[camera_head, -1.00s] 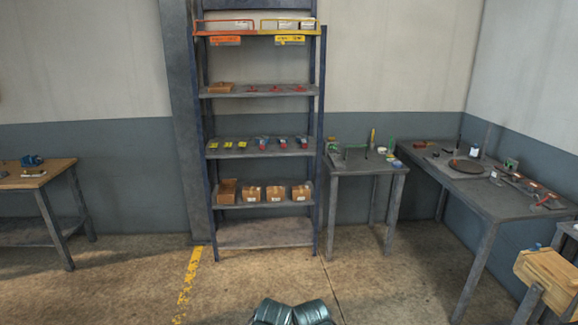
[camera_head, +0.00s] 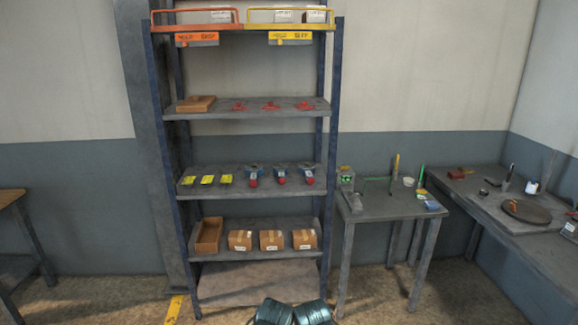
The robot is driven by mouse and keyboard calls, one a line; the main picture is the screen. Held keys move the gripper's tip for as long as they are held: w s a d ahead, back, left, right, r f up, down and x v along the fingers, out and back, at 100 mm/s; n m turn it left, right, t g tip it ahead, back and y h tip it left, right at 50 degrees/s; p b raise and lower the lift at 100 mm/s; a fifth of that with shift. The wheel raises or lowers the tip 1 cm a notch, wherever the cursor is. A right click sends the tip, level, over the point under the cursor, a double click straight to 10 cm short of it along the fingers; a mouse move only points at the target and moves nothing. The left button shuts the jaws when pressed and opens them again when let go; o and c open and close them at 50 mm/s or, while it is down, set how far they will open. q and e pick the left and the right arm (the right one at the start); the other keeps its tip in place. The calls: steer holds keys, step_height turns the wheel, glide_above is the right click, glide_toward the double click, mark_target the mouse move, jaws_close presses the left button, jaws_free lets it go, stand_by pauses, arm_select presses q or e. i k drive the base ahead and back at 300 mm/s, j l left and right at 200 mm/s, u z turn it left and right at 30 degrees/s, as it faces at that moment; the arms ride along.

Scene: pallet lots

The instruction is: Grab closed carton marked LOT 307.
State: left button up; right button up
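Three small brown cartons stand in a row on a lower shelf of the rack: a left one (camera_head: 240,240), a middle one (camera_head: 272,240) and a right one (camera_head: 305,239). The print is too small to read, so I cannot tell which is LOT 307. An open, empty-looking brown box (camera_head: 208,235) stands to their left. Two teal parts of my own arms show at the bottom edge. No gripper fingers are visible, and the cartons stand clear of my arms.
The blue-posted rack (camera_head: 332,150) also holds yellow tags, red-and-blue parts and a flat brown box (camera_head: 196,104). White-labelled items sit in the orange and yellow top bays. A small grey table (camera_head: 395,208) and a long bench (camera_head: 500,215) stand right. Floor before the rack looks clear.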

mark_target(272, 240)
steer(key=i+u, duration=0.1)
steer(key=i, duration=0.5)
steer(key=i+l+u, duration=0.1)
steer(key=i, duration=0.5)
